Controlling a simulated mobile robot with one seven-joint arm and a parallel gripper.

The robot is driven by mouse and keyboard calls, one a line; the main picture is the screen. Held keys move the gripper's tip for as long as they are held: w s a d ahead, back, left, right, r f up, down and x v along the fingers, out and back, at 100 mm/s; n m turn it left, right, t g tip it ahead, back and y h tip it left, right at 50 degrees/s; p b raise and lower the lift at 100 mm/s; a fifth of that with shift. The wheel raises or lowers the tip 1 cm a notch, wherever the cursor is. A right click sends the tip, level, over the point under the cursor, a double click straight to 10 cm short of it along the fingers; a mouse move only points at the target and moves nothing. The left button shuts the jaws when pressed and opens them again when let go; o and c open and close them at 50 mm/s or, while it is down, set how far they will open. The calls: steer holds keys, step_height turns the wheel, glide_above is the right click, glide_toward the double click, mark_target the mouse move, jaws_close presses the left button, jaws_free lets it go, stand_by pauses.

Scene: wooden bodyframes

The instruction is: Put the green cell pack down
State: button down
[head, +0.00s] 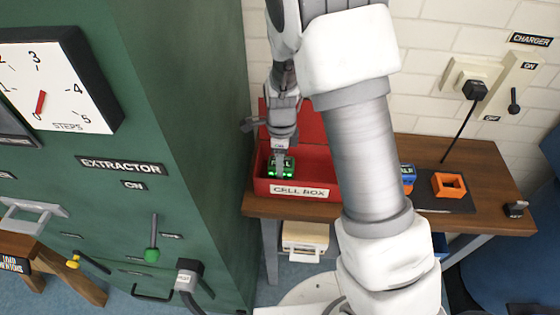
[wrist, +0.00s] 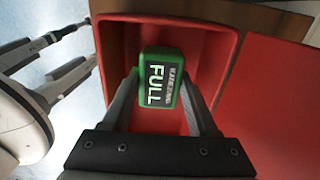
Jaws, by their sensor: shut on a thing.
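The green cell pack (wrist: 158,80), with a dark label reading FULL, is between the two fingers of my gripper (wrist: 160,95). In the head view the pack (head: 289,166) shows green lights and sits inside the red cell box (head: 298,191). My gripper (head: 279,165) points down into the box and is shut on the pack. The box walls (wrist: 226,50) surround the pack in the wrist view. I cannot tell whether the pack touches the box floor.
The box stands on a wooden table (head: 470,160), its red lid open behind. An orange holder (head: 449,186) and a blue pack (head: 408,173) are to the right. The green extractor cabinet (head: 190,90) rises close on the left. A charger (head: 510,85) is on the wall.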

steer(key=shift+w+a+f, duration=0.1)
steer(key=shift+w+a, duration=0.05)
steer(key=shift+f, duration=0.15)
steer(key=shift+c, duration=0.9)
jaws_free()
step_height(320, 180, up, 12)
steer(key=r, duration=0.1)
steer(key=s+d+r+n+t, duration=0.2)
steer(key=s+d+r+n, duration=0.2)
steer(key=s+r+n, duration=0.3)
steer(key=s+d+r+n+t, duration=0.3)
steer(key=s+d+r+n, duration=0.2)
steer(key=s+n, duration=0.8)
steer(key=shift+s+r+t, duration=0.25)
steer(key=shift+r+t, duration=0.05)
steer(key=shift+r, duration=1.4)
